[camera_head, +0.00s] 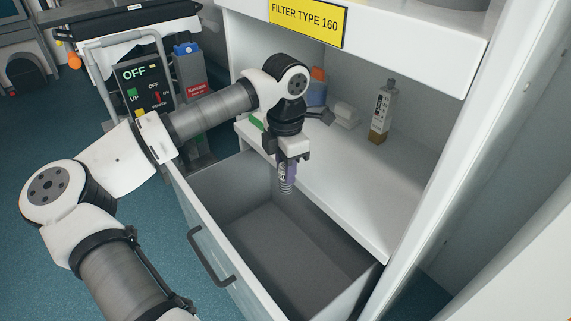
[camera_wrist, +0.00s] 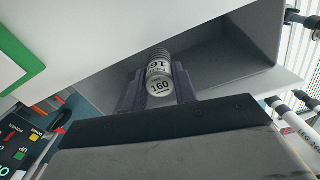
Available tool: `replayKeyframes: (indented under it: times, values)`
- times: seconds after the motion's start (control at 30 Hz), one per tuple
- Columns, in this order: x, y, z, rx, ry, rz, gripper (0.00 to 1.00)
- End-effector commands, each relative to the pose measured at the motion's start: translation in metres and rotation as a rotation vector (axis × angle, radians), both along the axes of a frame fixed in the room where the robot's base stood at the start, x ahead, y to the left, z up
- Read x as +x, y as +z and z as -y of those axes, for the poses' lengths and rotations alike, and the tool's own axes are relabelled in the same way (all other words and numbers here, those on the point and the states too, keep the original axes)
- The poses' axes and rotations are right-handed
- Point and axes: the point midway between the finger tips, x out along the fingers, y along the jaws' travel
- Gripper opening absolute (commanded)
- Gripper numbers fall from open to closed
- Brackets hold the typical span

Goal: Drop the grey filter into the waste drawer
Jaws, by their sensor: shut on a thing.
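The grey filter (camera_wrist: 159,82) is a small ribbed cylinder labelled 160, between the two dark fingers of my gripper (camera_wrist: 158,88) in the wrist view. In the head view my gripper (camera_head: 287,168) points down, shut on the filter (camera_head: 286,185), whose ribbed lower end sticks out below the fingers. The waste drawer (camera_head: 228,250) is pulled open below the shelf, and its grey inside looks empty. The filter hangs over the drawer's opening, near its back part, apart from the floor of the drawer.
A white shelf (camera_head: 350,200) borders the drawer on the right, holding a bottle (camera_head: 382,112), a white block (camera_head: 346,114) and a blue container (camera_head: 316,94). A yellow sign (camera_head: 308,20) reads FILTER TYPE 160. A control panel (camera_head: 143,85) and a trolley stand behind at left.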

Motion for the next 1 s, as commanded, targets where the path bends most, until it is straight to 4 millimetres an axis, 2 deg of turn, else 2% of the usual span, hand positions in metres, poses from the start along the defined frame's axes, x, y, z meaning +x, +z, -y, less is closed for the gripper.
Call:
replayKeyframes:
  times: [0.03, 0.23, 0.6, 0.63, 0.8, 1.0]
  values:
    - [0.000, -0.011, 0.000, 0.000, 0.000, -0.001, 0.06]
    - [0.000, -0.033, 0.000, 0.000, -0.001, -0.001, 0.06]
    - [0.000, -0.037, 0.000, 0.000, -0.001, 0.000, 0.06]
    - [0.000, -0.037, 0.000, 0.000, -0.001, 0.000, 0.32]
    - [0.000, -0.037, 0.000, 0.000, -0.001, 0.000, 0.53]
    - [0.000, -0.037, 0.000, 0.000, -0.001, 0.000, 0.53]
